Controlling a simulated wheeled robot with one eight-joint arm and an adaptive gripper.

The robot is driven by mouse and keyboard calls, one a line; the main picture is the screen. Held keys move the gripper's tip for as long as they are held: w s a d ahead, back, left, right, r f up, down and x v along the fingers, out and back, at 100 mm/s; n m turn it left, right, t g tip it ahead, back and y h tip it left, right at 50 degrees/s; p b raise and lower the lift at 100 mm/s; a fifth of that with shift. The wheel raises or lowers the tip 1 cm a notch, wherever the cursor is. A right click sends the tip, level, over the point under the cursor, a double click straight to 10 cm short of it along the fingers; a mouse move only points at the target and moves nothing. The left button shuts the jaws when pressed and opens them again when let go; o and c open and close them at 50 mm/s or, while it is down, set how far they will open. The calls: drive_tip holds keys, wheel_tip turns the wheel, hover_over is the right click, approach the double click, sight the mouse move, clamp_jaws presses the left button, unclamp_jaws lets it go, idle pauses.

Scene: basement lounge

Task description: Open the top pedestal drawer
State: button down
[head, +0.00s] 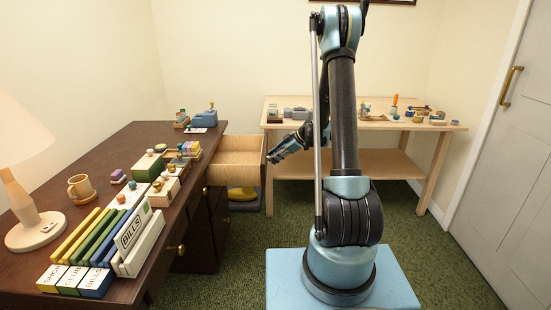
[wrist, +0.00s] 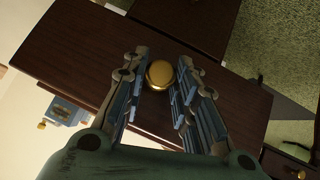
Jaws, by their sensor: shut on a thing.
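The top pedestal drawer (head: 236,158) of the dark desk is pulled well out to the right, and its pale, empty-looking inside shows. Its dark front (wrist: 75,55) fills much of the wrist view. A round brass knob (wrist: 159,74) on that front lies between the fingers of my gripper (wrist: 162,68). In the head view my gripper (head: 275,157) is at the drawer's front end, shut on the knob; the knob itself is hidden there.
Other closed drawers with brass knobs are below. A pale workbench (head: 400,126) with small items stands behind my arm. Green carpet (head: 440,265) is clear at right.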

drive_tip(key=shift+w, duration=0.15)
drive_tip(key=c, duration=1.4)
unclamp_jaws()
drive_tip(key=shift+o, duration=0.6)
drive_tip(key=shift+d+r, duration=0.1)
drive_tip(key=v, duration=1.1)
drive_tip(key=shift+d+r, duration=0.2)
drive_tip(key=shift+d, duration=0.1)
